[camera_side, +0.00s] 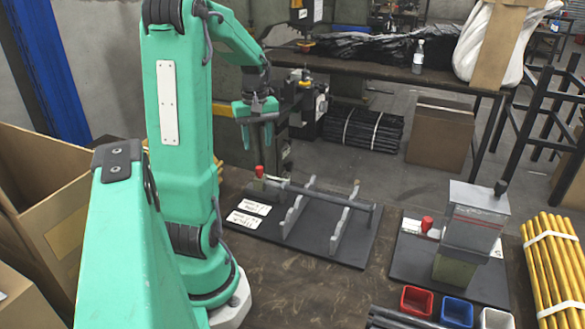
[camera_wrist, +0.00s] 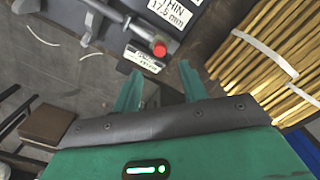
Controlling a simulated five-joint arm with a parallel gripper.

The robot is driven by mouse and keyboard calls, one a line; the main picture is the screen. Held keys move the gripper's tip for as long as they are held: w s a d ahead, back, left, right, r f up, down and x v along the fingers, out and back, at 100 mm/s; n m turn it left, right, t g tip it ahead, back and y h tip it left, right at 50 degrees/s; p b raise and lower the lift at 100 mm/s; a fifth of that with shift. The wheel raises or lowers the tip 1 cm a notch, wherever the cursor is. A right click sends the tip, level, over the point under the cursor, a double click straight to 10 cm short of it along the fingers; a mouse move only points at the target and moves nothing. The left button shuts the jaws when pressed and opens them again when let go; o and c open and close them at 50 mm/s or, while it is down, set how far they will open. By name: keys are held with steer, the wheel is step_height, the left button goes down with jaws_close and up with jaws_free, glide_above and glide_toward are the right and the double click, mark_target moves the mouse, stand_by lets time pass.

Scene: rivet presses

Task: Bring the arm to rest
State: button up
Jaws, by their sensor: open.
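My gripper (camera_side: 257,138) hangs from my green arm in the upper middle of the side view, its fingers pointing down. It is in the air, apart from the bench fixtures. In the wrist view, its two green fingers (camera_wrist: 160,78) are spread with nothing between them. A red-tipped part (camera_wrist: 160,48) on a dark plate shows beyond the fingertips. In the side view, a dark base plate (camera_side: 325,245) carries grey notched rails (camera_side: 297,213) and a dark rod (camera_side: 330,196). A red-tipped upright (camera_side: 259,172) stands at its back left corner.
Red (camera_side: 416,300), blue (camera_side: 457,312) and white (camera_side: 496,318) bins sit in front. Strapped yellow rods (camera_side: 552,265) lie far right. Cardboard boxes (camera_side: 45,190) stand left.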

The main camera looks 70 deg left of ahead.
steer(key=shift+d, duration=0.1)
steer(key=w+d+r+m+t, duration=0.1)
steer(key=w+d+r+m, duration=0.15)
steer(key=d, duration=0.35)
steer(key=w+d+r+m+t+y, duration=0.1)
steer(key=d+r+m, duration=0.15)
steer(key=d, duration=0.25)
steer(key=w+d+r+m, duration=0.1)
steer(key=w+d+m, duration=0.1)
steer(key=d+m, duration=0.3)
steer(key=s+d+m+t, duration=0.1)
steer(key=s+d+m, duration=0.1)
steer(key=d+m, duration=0.2)
steer(key=s+d+r+m+t+h, duration=0.1)
steer(key=d+m, duration=0.3)
steer(key=d, duration=0.6)
steer(key=shift+s+d+r+t, duration=0.3)
steer(key=shift+s+t, duration=0.15)
steer(key=shift+t, duration=0.35)
steer(key=shift+a, duration=0.1)
